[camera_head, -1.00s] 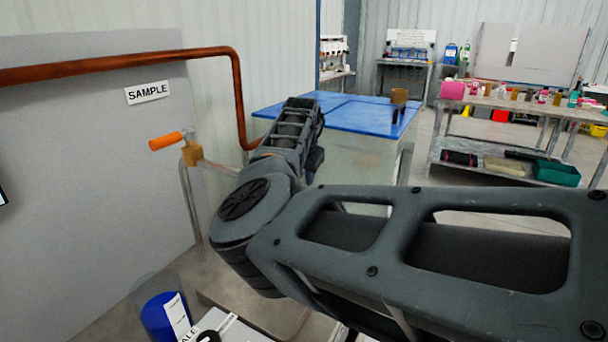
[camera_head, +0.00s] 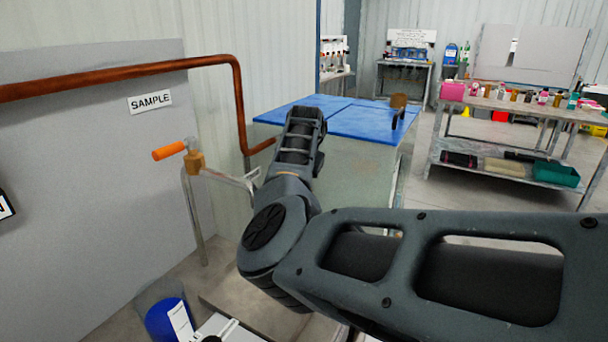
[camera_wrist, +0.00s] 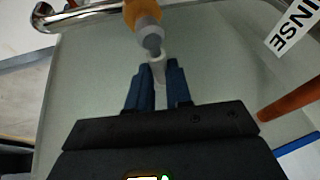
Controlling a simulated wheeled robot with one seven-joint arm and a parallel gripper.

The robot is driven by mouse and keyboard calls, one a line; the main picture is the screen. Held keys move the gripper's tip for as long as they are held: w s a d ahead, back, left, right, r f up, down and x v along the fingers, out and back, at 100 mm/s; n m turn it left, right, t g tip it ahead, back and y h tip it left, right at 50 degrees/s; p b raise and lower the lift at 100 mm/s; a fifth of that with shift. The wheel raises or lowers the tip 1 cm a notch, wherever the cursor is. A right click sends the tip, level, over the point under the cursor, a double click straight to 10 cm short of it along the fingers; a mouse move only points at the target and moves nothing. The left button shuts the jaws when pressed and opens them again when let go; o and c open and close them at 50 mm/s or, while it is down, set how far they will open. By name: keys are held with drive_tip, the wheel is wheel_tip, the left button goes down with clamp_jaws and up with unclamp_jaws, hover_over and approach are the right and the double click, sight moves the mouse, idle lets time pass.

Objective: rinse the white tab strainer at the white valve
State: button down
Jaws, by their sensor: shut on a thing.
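A grey rounded part (camera_wrist: 150,36) and an orange-brown body (camera_wrist: 142,12) lie just beyond the fingertips. In the head view, my arm hides the gripper and strainer.
A shiny metal pipe (camera_wrist: 80,14) crosses the wrist view's upper left. In the head view, an orange-handled brass valve (camera_head: 194,160) stands under the SAMPLE sign (camera_head: 150,102). A copper pipe (camera_head: 120,73) runs along the grey panel. A blue-topped tank (camera_head: 360,122) is behind my arm.

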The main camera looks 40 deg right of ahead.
drive_tip(key=shift+w+a+n+y+p, duration=0.15)
drive_tip(key=shift+n+p, duration=0.1)
drive_tip(key=shift+n, duration=0.25)
drive_tip(key=shift+w+n+y+p, duration=0.15)
drive_tip(key=shift+n+p, duration=0.1)
drive_tip(key=shift+n, duration=0.25)
drive_tip(key=c, duration=1)
unclamp_jaws()
drive_tip(key=shift+c, duration=0.2)
drive_tip(key=v, duration=0.7)
drive_tip(key=shift+s+r, duration=0.3)
drive_tip(key=shift+r, duration=0.05)
drive_tip(key=shift+a, duration=0.1)
